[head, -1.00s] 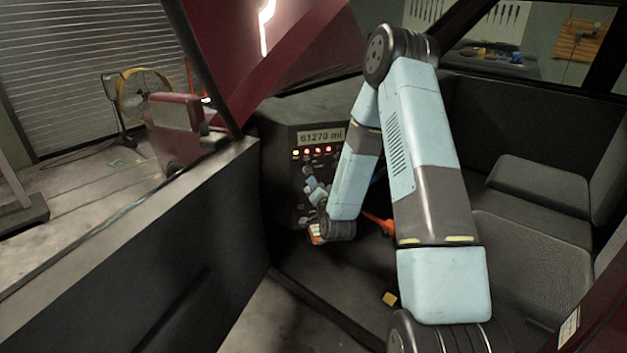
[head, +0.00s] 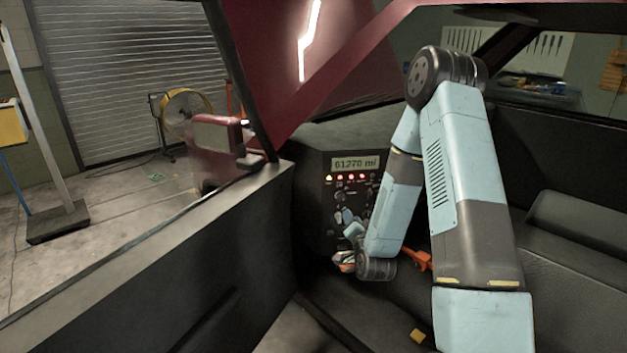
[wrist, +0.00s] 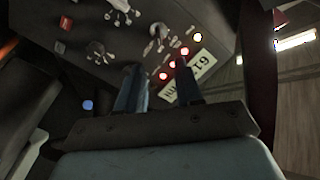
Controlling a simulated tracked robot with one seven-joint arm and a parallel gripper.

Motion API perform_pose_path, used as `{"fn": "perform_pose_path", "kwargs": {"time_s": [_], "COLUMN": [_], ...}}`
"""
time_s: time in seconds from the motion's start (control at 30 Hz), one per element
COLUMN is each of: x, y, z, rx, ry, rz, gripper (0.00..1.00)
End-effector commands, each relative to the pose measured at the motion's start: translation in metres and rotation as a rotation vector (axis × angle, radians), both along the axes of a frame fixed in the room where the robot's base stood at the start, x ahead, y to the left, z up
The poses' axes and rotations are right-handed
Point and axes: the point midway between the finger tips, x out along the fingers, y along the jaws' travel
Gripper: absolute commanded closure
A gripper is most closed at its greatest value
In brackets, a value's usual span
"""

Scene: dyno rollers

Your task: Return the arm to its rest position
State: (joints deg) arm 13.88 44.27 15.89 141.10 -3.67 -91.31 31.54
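My arm, blue and grey, reaches from the lower right of the head view into the cab of a dark red vehicle and bends down at its elbow toward the dashboard panel (head: 330,205). My gripper is small and partly hidden near the panel's lower part in the head view. In the wrist view my gripper (wrist: 160,82) shows two dark fingers with a gap between them and nothing held. Beyond the fingers are the panel's red lights, knobs and the mileage display (wrist: 197,72); the display reads 61270 mi in the head view (head: 355,163).
The cab's door wall (head: 190,265) stands left of my arm, and a dark seat (head: 585,230) is at the right. An orange-red object (head: 417,260) is beside my forearm. A small yellow block (head: 417,336) lies on the cab floor. A yellow fan (head: 187,110) stands outside.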

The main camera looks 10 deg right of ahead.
Motion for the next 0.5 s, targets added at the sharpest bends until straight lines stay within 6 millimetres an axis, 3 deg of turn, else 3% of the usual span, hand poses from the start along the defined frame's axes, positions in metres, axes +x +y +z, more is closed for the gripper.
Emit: {"fn": "perform_pose_path", "kwargs": {"time_s": [0.23, 0.5], "x": [0.008, 0.002], "y": [0.004, 0.005], "z": [0.042, 0.086], "rx": [-0.127, -0.262], "ry": [0.104, 0.232], "rz": [0.047, 0.087], "gripper": [0.64, 0.64]}}
